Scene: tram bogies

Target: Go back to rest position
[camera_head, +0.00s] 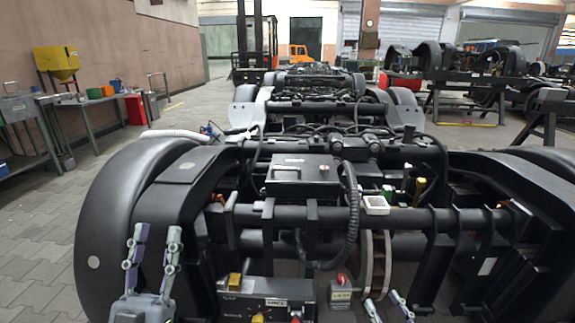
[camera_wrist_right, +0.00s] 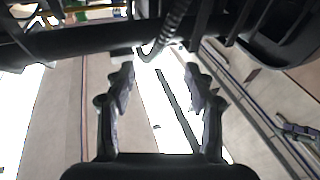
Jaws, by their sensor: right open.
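My left gripper (camera_head: 153,250) is at the lower left in the head view, in front of the dark wheel cover of the bogie. Its two fingers point up, stand apart and hold nothing. My right gripper (camera_head: 388,308) shows only its fingertips at the bottom edge, right of centre. In the right wrist view my right gripper (camera_wrist_right: 160,88) has its fingers apart with nothing between them. A black bogie beam (camera_wrist_right: 90,38) crosses beyond its fingertips. The black tram bogie (camera_head: 290,215) fills the middle of the head view.
A control box (camera_head: 265,300) with coloured knobs sits low at the front, between my grippers. A small white tray (camera_head: 376,205) rests on the bogie. A workbench (camera_head: 95,103) with bins stands at the left. Paved floor (camera_head: 35,240) is clear at the left.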

